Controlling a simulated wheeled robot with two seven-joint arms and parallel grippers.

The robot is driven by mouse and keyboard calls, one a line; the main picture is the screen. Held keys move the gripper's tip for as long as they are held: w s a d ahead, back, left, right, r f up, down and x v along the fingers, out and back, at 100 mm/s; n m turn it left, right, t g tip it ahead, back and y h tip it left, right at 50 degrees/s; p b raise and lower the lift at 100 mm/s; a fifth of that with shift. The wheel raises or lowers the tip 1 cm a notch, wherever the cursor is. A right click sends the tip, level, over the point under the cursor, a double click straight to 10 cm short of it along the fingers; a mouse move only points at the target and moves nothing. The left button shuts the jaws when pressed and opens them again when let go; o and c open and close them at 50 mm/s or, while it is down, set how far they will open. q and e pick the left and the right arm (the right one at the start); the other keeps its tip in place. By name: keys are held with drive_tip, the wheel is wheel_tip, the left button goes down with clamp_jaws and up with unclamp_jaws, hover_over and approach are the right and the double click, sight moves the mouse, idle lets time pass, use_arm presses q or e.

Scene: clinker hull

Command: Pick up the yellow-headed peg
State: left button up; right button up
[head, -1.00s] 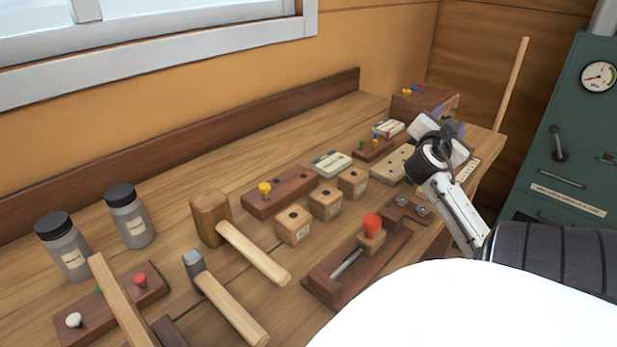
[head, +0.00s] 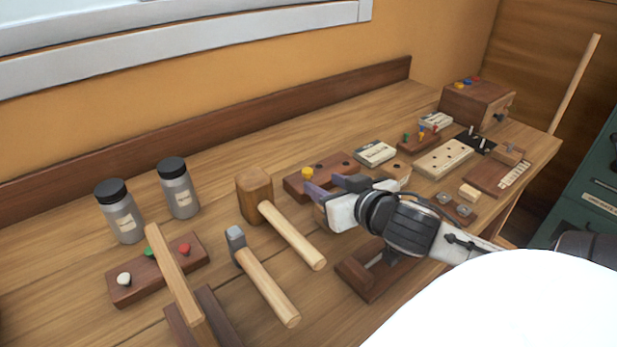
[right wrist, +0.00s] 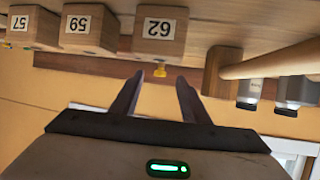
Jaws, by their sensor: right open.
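The yellow-headed peg (head: 307,173) stands in the left part of a dark wooden block (head: 333,164) in the head view. In the right wrist view its yellow head (right wrist: 160,70) shows just past the cube marked 62 (right wrist: 158,30), between the two fingers in the picture. My right gripper (head: 320,182) is open and empty, its fingertips close to the peg on its near side. I cannot tell the exact gap to the peg. The peg's shaft is hidden in the block. My left gripper is not in view.
A mallet (head: 255,190) lies left of the peg block, with a hammer (head: 262,280) nearer. Numbered cubes (right wrist: 90,30) stand in front of the block, mostly hidden by my arm in the head view. Two jars (head: 179,190) stand at the left. A card box (head: 375,152) sits right.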

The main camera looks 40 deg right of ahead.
sight(310, 175)
drive_tip(key=x, duration=0.8)
drive_tip(key=shift+w+r, duration=0.2)
drive_tip(key=shift+w, duration=0.3)
clamp_jaws()
